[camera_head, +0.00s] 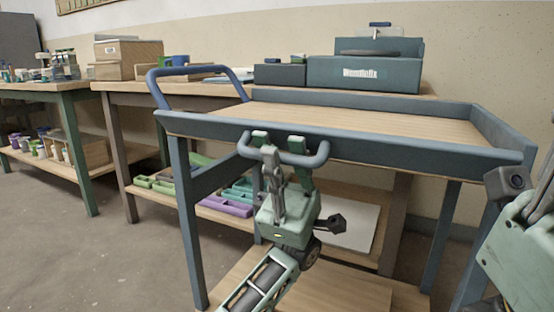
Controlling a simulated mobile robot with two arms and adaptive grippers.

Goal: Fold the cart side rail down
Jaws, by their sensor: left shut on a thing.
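The cart (185,210) has a blue frame and a wooden top. Its blue side rail (400,143) runs along the near edge of the top and looks upright. A U-shaped blue bar handle (318,158) sticks out from the rail's near face. My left gripper (279,142) comes up from below and is shut on this handle, hiding its middle part. My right gripper (530,215) shows only in part at the right edge, beside the cart's right end and apart from the handle; its fingertips are not clear.
A blue push handle (200,72) rises at the cart's left end. The floor at left is clear.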

